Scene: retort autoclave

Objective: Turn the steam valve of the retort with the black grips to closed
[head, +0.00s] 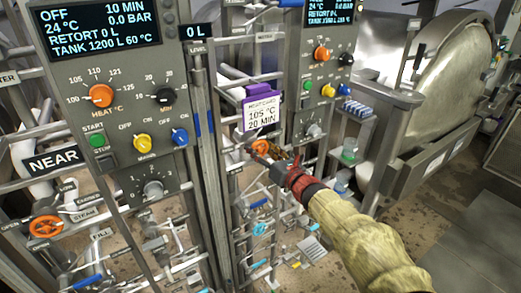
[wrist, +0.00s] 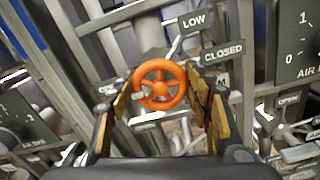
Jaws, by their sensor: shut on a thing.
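An orange spoked handwheel (wrist: 160,85) sits between the two fingers of my gripper (wrist: 162,104) in the wrist view. My gripper is shut on its rim from both sides. In the head view the wheel (head: 261,147) is on the pipes between the two control panels, partly hidden by my gripper (head: 268,152). A LOW plate (wrist: 193,20) is above the wheel, and a CLOSED plate (wrist: 222,53) is at its upper right. A second orange wheel (head: 46,226), by a STEAM label, is at the lower left. I cannot tell any black grips clearly.
The nearer control panel (head: 115,90) with a NEAR plate (head: 57,160) stands left; another panel (head: 322,70) stands behind my gripper. A purple-edged heat card (head: 262,113) hangs just above the wheel. A large round retort door (head: 455,75) is at right. Pipes crowd the area; floor is open at lower right.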

